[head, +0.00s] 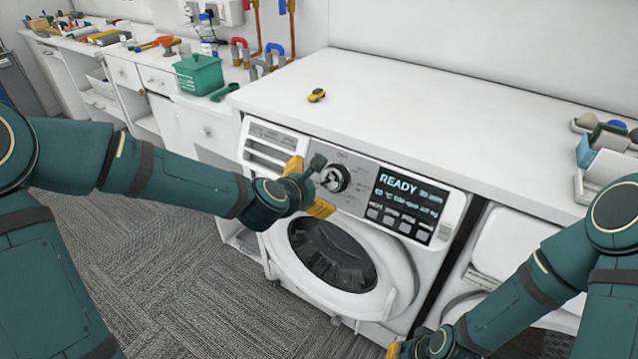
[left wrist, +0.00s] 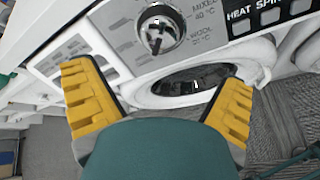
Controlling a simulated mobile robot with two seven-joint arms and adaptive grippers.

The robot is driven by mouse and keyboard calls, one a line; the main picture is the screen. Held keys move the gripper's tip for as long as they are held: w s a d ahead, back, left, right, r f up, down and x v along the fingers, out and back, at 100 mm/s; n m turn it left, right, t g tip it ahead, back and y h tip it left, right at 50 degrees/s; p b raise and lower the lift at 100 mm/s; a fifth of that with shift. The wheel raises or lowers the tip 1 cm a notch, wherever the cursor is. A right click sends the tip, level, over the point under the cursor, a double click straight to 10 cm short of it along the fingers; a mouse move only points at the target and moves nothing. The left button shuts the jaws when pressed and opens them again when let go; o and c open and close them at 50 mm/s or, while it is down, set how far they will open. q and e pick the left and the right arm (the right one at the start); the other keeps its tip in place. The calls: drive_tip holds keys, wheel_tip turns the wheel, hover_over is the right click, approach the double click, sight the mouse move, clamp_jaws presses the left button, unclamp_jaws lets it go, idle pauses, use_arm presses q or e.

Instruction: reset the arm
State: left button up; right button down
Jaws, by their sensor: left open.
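My left gripper (head: 307,187) is in front of the washing machine's control panel, close to its round dial (head: 334,178). Its yellow fingers are spread apart with nothing between them. In the left wrist view my left gripper (left wrist: 158,98) is open, with the dial (left wrist: 160,30) beyond the fingers and the round door (left wrist: 180,88) below the dial. My right gripper (head: 394,350) is low at the bottom edge of the head view. Only a bit of yellow shows, so its opening is hidden.
The white washing machine (head: 345,300) stands under a white counter (head: 420,105), its display reading READY. A green basket (head: 199,74) and tools stand at the left. Grey carpet (head: 160,270) is clear at lower left.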

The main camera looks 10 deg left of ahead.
use_arm(q)
drive_tip(key=shift+s+r, duration=0.1)
drive_tip(key=shift+s, duration=0.05)
idle(0.3)
drive_tip(key=s+d+f+m+g+h, duration=0.1)
drive_tip(key=s+d+f+m+g, duration=0.2)
drive_tip(key=f+m, duration=0.4)
drive_tip(key=s+d+f+m+g+h, duration=0.15)
drive_tip(key=s+f+m, duration=0.35)
drive_tip(key=f, duration=0.5)
drive_tip(key=s+f+m+g+y, duration=0.1)
drive_tip(key=s+f+m+g, duration=0.4)
drive_tip(key=s+f+m, duration=0.6)
drive_tip(key=shift+s+f+m+y, duration=0.2)
drive_tip(key=shift+s+m+y, duration=0.2)
drive_tip(key=shift+s, duration=0.6)
